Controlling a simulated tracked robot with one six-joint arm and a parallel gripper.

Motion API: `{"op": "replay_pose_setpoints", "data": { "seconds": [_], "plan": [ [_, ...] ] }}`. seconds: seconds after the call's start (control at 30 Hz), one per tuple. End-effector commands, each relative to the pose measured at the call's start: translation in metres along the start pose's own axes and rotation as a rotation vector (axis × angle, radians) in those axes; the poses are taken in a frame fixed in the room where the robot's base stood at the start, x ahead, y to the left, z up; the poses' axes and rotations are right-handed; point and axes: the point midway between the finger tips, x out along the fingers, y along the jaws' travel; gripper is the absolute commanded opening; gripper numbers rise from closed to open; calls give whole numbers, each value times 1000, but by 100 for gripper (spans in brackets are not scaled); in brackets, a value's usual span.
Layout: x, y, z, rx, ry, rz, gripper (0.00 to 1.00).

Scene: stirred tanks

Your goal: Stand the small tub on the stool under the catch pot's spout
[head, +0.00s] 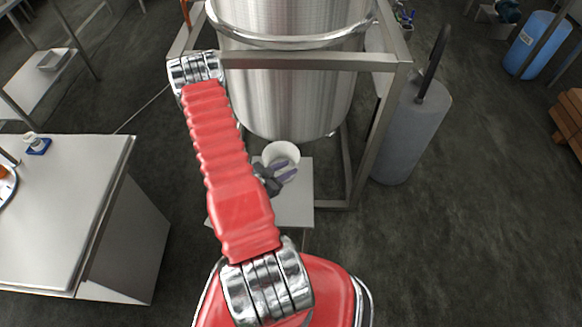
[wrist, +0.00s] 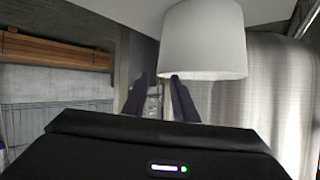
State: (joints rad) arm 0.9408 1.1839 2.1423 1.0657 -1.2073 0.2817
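The small white tub (head: 281,152) stands upright on the pale square stool (head: 297,205), at the front lower edge of a large steel vessel (head: 295,100). I cannot tell whether that vessel is the catch pot; no spout is visible. My gripper (head: 284,173) is just in front of the tub, its two dark fingers apart with nothing between them. In the wrist view, which looks upside down, the tub (wrist: 205,40) is beyond the fingers (wrist: 163,88) and to the right. One fingertip overlaps its rim in the picture; contact cannot be told.
A steel frame (head: 378,130) surrounds the vessel. A grey cylinder (head: 410,135) with a dark hose stands to its right. A white-topped cabinet (head: 65,205) is at left. Dark floor at right is mostly clear.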

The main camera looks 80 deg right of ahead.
Motion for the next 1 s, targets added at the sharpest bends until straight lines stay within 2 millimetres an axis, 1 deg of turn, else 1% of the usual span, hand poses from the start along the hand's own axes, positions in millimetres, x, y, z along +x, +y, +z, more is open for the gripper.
{"op": "replay_pose_setpoints", "data": {
  "seconds": [0.03, 0.3, 0.5, 0.6, 0.8, 1.0],
  "plan": [
    [-8, -2, 0, -1, 0, -4, 26],
    [-44, -1, 0, -1, 0, -4, 26],
    [-68, -1, 0, 0, 0, -3, 26],
    [-77, 0, 0, -1, -1, -2, 26],
    [-85, 0, 0, 0, 0, -1, 26],
    [-86, 0, 0, 1, 0, 0, 26]
  ]
}}
